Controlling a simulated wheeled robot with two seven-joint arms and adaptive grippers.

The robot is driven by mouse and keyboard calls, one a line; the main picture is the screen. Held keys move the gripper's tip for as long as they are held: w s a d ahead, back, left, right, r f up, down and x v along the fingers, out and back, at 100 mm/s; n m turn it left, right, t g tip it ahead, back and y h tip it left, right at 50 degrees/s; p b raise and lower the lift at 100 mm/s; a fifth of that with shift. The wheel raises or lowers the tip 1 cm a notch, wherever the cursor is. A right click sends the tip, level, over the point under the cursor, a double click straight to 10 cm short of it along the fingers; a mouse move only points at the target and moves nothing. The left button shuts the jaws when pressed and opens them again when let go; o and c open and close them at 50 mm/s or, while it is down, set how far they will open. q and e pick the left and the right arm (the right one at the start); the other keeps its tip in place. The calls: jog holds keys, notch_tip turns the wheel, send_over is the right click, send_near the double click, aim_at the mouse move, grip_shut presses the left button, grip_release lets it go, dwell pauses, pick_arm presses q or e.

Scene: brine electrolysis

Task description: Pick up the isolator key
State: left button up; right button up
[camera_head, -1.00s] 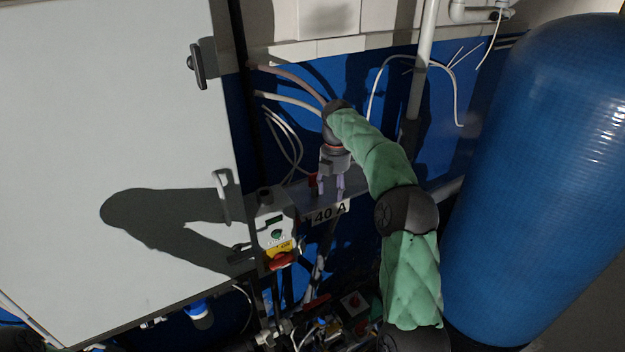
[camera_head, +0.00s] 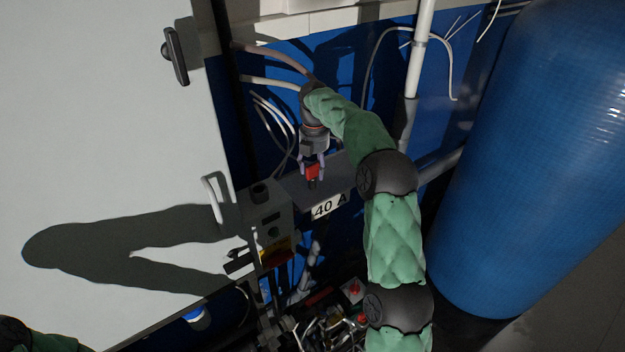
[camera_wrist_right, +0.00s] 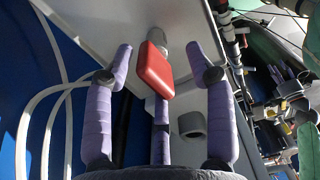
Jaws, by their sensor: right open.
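The isolator key (camera_head: 312,171) is a red block on a short grey stem, set in the grey box above the "40 A" label (camera_head: 328,206). It also shows in the right wrist view (camera_wrist_right: 154,72). My right gripper (camera_head: 311,168) is open around the key. In the right wrist view, the purple fingers of the right gripper (camera_wrist_right: 156,60) stand on both sides of the key with visible gaps, and a third finger lies below it. My left gripper is out of view; only a piece of my left arm shows at bottom left.
A control box (camera_head: 268,220) stands left of the key, beside a large white cabinet (camera_head: 110,130) with a handle (camera_head: 212,197). Loose cables hang behind the gripper. A big blue tank (camera_head: 540,150) fills the right. Cluttered fittings lie below.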

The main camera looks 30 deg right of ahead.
aim_at(312, 180)
jog(key=shift+w+a+f, duration=0.1)
jog(key=shift+w+f, duration=0.1)
jog(key=shift+f, duration=0.35)
jog(key=shift+w+f, duration=0.2)
jog(key=shift+f, duration=0.35)
notch_tip(312, 180, down, 3)
jog(key=shift+s+f+p, duration=0.1)
jog(key=shift+p, duration=0.4)
jog(key=shift+f, duration=0.6)
grip_shut()
